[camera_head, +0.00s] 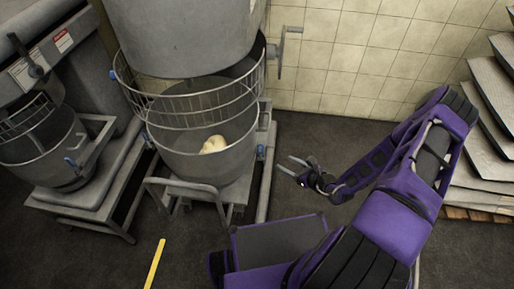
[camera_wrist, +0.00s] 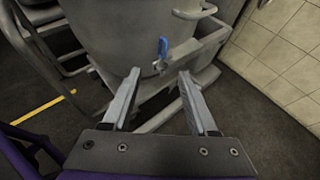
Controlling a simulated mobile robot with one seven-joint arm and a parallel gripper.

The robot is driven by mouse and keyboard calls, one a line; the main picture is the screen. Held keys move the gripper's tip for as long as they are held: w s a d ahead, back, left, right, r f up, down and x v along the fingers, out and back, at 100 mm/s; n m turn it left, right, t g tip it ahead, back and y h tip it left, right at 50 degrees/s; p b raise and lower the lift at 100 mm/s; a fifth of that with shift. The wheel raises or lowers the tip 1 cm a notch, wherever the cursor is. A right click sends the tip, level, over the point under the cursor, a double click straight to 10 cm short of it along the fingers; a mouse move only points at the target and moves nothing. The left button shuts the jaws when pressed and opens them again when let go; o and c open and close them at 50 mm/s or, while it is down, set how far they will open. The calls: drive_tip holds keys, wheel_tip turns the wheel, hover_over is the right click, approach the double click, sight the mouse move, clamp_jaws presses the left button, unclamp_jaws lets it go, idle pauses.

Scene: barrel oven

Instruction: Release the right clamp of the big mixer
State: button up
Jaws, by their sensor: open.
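The big mixer (camera_head: 188,40) stands at the back centre, with its bowl (camera_head: 180,160) below a wire guard; pale dough (camera_head: 214,145) lies in the bowl. The right clamp is a small blue lever (camera_head: 261,152) on the bowl's right side. In the wrist view the blue lever (camera_wrist: 163,46) points up against the bowl's wall. My gripper (camera_head: 289,168) is to the right of the bowl, apart from the lever. In the wrist view my gripper (camera_wrist: 160,82) is open and empty, its fingers on either side of and short of the lever.
A smaller mixer bowl (camera_head: 45,150) on a stand is at the left. Stacked boards on a pallet (camera_head: 480,213) stand at the right. A tiled wall (camera_head: 345,60) closes the back. A yellow stripe (camera_head: 155,264) marks the dark floor. A metal handle (camera_head: 187,188) juts from the bowl's front.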

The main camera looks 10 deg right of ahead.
sight(262, 148)
drive_tip(key=shift+m, duration=0.3)
drive_tip(key=b+x, duration=0.1)
drive_tip(key=x, duration=0.5)
drive_tip(key=b+x, duration=0.1)
drive_tip(key=x, duration=0.4)
drive_tip(key=b+x, duration=0.1)
drive_tip(key=x, duration=0.5)
drive_tip(key=shift+w+r, duration=0.2)
drive_tip(key=shift+w, duration=0.3)
drive_tip(key=shift+d, duration=0.1)
clamp_jaws()
